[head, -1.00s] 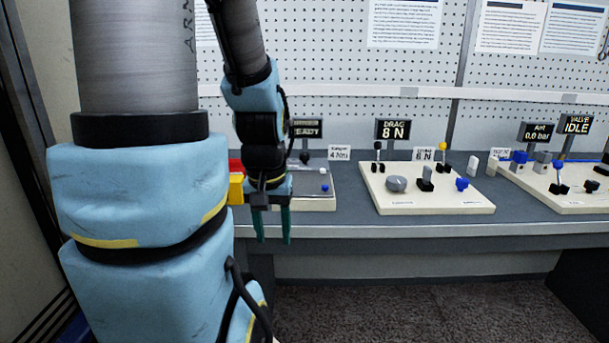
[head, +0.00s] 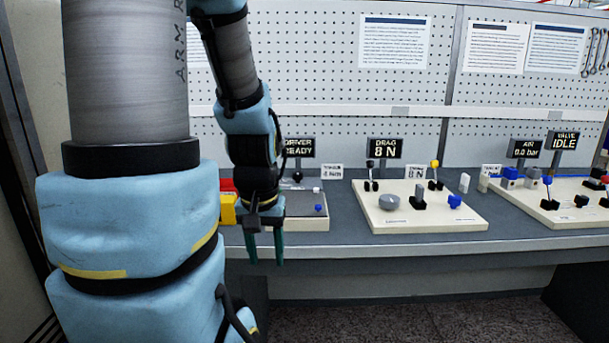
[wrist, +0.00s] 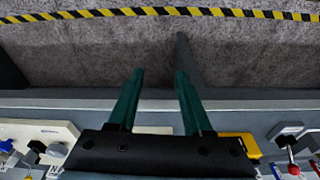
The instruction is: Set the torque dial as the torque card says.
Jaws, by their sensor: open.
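The torque card (head: 332,171) is a small white card at the back right of the driver panel; its small print looks like 4 Nm. The driver panel (head: 311,224) is pale with a grey top, a blue knob and a black-balled lever. Its display (head: 299,147) reads DRIVER READY. I cannot make out the torque dial; my arm hides the panel's left part. My gripper (head: 265,262) has green fingers, points down, and hangs in front of the bench edge, apart from the panel. In the wrist view the gripper (wrist: 160,76) is open and empty over the floor.
The drag panel (head: 440,221), its display (head: 384,149) reading 8 N, stands to the right with a grey knob and levers. Another panel (head: 560,215) lies farther right. Red and yellow blocks (head: 228,208) sit left of my gripper. Floor (head: 400,312) before the bench is clear.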

